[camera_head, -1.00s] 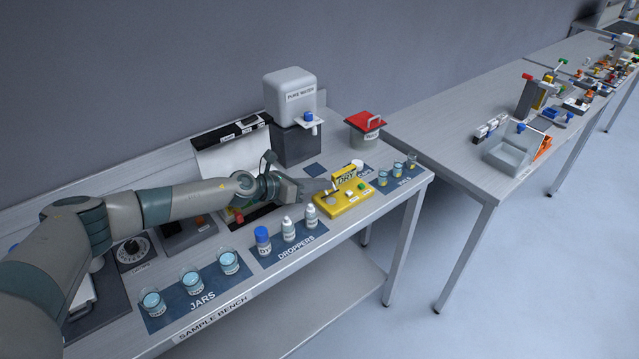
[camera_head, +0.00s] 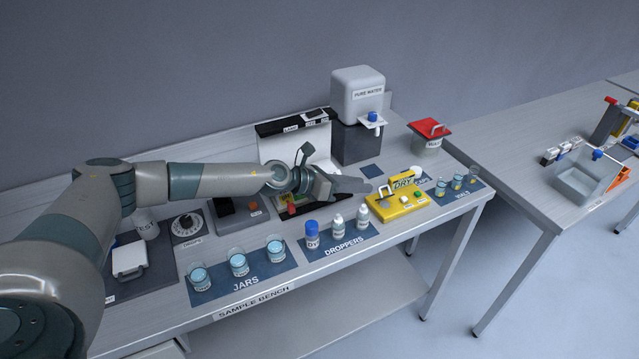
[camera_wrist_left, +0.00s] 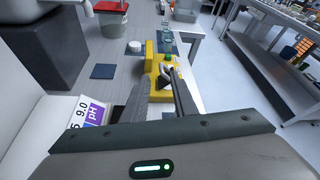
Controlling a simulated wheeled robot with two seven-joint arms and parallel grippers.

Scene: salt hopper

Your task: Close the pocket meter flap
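A yellow device (camera_head: 398,206) with a raised yellow bar labelled DRY stands near the right end of the sample bench. It is the likeliest pocket meter, but I cannot read that name on it. The bar looks lifted at a slant above the base. My left gripper (camera_head: 366,186) is just left of the device. I cannot tell whether a finger touches the device. My right gripper is not in view.
Droppers (camera_head: 338,225) and jars (camera_head: 238,264) stand along the front edge. A pure water tank (camera_head: 358,95) and a red-lidded bin (camera_head: 429,130) stand behind. Vials (camera_head: 457,182) are right of the device. A pH card (camera_wrist_left: 92,112) shows beside the left wrist.

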